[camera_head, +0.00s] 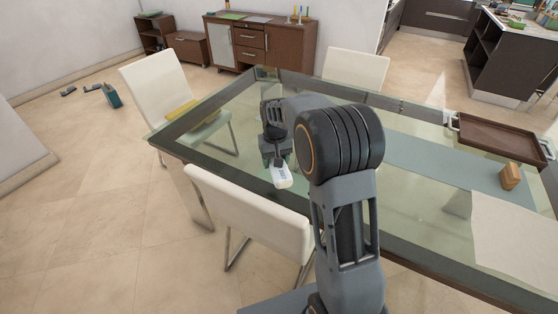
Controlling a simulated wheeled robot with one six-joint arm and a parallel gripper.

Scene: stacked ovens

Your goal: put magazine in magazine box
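I cannot make out a magazine or a magazine box with certainty. A flat yellow thing (180,111) lies by the far left chair and the glass table's left edge; it may be a magazine, but it is too small to tell. My gripper (279,160) hangs over the left part of the glass table, pointing down. A small white piece with dark marks (281,176) shows at its end; I cannot tell whether it is held or part of the gripper. The fingers are not clear.
The glass table (420,205) carries a brown tray (500,134) and a small wooden block (510,176) at right. White chairs (250,212) stand around it. A teal thing (111,96) lies on the floor at left. A brown sideboard (285,48) stands behind. The left floor is mostly clear.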

